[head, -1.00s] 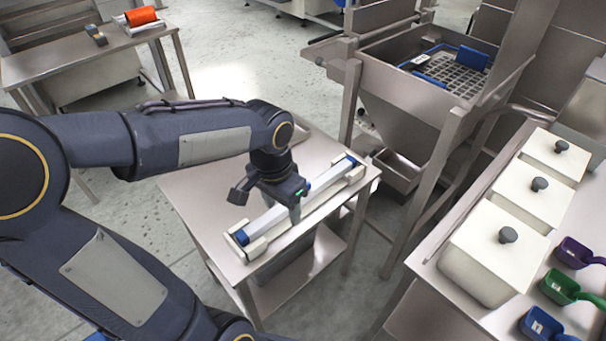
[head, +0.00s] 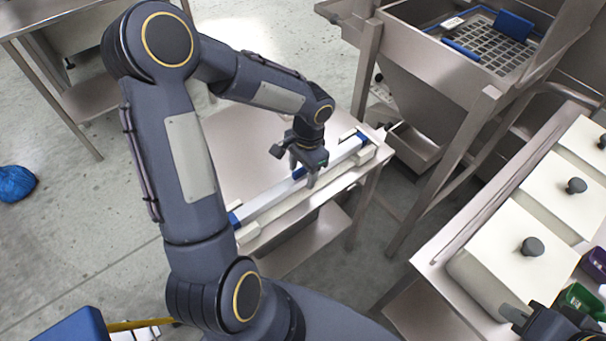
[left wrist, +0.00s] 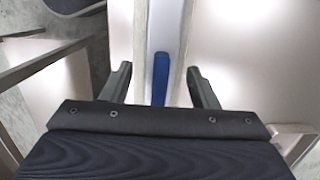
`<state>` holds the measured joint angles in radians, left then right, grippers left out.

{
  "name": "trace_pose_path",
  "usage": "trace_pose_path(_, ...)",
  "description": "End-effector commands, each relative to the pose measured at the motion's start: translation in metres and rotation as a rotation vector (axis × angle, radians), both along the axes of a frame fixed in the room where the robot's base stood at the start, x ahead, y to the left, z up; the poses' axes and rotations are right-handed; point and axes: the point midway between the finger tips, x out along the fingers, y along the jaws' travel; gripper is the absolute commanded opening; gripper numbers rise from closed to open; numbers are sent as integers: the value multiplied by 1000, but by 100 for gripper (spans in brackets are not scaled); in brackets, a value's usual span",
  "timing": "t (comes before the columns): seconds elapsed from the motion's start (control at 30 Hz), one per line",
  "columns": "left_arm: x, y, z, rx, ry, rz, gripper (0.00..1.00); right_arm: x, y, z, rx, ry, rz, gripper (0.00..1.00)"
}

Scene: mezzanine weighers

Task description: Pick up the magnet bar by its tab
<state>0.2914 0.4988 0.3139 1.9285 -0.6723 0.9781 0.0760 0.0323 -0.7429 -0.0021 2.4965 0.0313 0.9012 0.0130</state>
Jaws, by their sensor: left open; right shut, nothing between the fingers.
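The magnet bar (head: 268,200) is a long pale bar with blue ends, lying in white end holders along the front edge of a steel table. I cannot tell the exact height gap. My right gripper (head: 512,313) is partly in view at the bottom right, away from the bar.
The steel table (head: 236,145) is clear behind the bar. A hopper with a grate (head: 490,50) stands behind right. White lidded bins (head: 515,245) and scoops (head: 580,298) line the right counter. A blue bag (head: 15,183) lies on the floor at left.

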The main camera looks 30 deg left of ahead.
Motion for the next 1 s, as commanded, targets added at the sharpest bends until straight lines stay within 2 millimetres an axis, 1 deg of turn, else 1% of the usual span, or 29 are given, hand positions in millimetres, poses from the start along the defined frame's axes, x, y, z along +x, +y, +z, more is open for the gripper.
trace_pose_path(0.03,-1,0,-5,-2,2,-1,55,0,0,0,0,0,0,0)
trace_pose_path(0.1,-1,0,-8,0,1,-2,55,0,0,0,0,0,0,0)
trace_pose_path(0.3,-1,0,-8,0,0,-1,55,0,0,0,0,0,0,0)
trace_pose_path(0.37,-1,0,-8,0,0,-1,48,0,0,0,0,0,0,0)
trace_pose_path(0.73,-1,0,-8,0,-1,-1,0,0,0,0,0,0,0,0)
trace_pose_path(1.0,0,0,-6,-1,-4,-1,0,0,0,0,0,0,0,0)
